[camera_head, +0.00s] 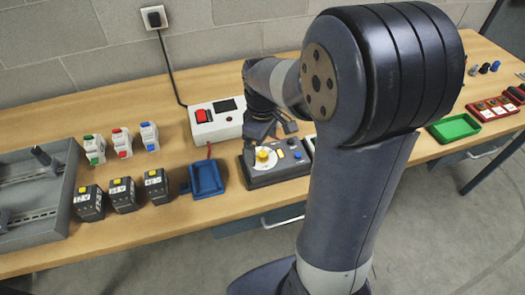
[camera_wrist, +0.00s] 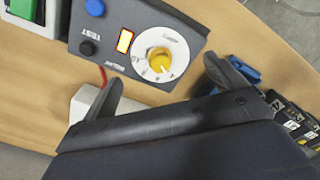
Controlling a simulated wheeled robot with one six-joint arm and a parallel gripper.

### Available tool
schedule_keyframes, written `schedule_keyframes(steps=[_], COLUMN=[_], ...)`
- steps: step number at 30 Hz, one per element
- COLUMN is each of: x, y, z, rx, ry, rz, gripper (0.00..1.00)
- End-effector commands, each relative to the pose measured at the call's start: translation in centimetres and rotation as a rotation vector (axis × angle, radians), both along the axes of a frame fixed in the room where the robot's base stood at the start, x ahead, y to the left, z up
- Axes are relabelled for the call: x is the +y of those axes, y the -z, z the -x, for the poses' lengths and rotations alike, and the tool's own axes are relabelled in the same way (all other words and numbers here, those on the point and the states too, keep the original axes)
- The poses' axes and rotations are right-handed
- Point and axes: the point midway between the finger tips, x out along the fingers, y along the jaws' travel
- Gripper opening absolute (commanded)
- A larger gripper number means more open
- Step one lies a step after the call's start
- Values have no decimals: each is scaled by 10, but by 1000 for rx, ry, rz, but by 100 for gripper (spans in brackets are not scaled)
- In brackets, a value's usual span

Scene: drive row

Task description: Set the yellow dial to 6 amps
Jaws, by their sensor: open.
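The yellow dial (camera_head: 263,155) sits on a round white scale on a dark sloped test box (camera_head: 268,178). In the wrist view the dial (camera_wrist: 158,61) is near the middle, with the white scale (camera_wrist: 176,44) around it. The scale's figures are too small to read, and I cannot tell which one the dial points to. My gripper (camera_head: 268,132) is above and just behind the dial in the head view. In the wrist view my gripper (camera_wrist: 164,85) is open and empty, its two fingers wide apart on either side below the dial, seemingly not touching it.
The test box also carries a lit orange switch (camera_wrist: 125,41), a blue button (camera_wrist: 95,8) and a black knob (camera_wrist: 87,47). A blue tray (camera_head: 206,180) and dark modules (camera_head: 122,195) stand to the left. A white box with a red switch (camera_head: 203,115) stands behind.

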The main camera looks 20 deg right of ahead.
Motion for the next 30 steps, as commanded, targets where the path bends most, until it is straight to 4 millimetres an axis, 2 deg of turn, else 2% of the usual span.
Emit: schedule_keyframes(steps=[6,17,30], x=[0,0,0], y=[0,2,23], z=[0,0,0], rx=[0,0,1], ry=[-141,-145,-144], rz=[0,0,0], gripper=[91,91,91])
